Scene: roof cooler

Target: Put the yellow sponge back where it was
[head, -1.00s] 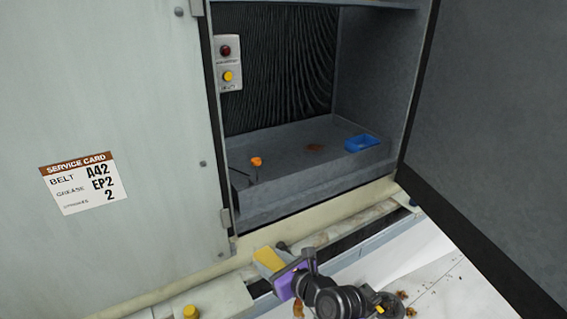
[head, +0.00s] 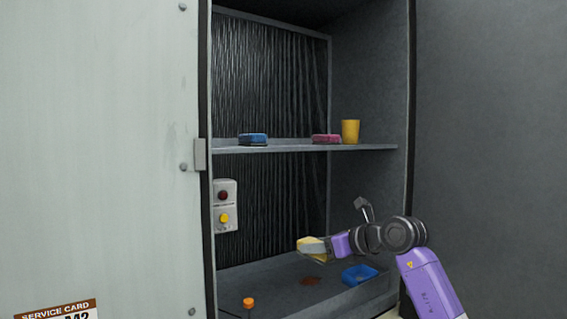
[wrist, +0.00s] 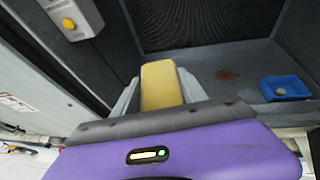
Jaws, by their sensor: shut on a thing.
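The yellow sponge (head: 309,245) is held by my gripper (head: 313,249), which is inside the cabinet opening, above the cabinet floor and below the shelf. In the wrist view the sponge (wrist: 161,86) sits between the two fingers of my gripper (wrist: 160,92), which is shut on it. The shelf (head: 290,146) holds a blue sponge-like block (head: 253,139) at left, a pink one (head: 326,138) towards the right, and a yellow cup (head: 350,131) right of that. A bare stretch of shelf lies between the blue and pink blocks.
A blue tray (head: 359,274) sits on the cabinet floor; the wrist view shows a small pale thing in it. A brown stain (head: 311,281) lies beside it. An orange-topped knob (head: 248,302) stands at the front left. A button box (head: 225,206) is on the left.

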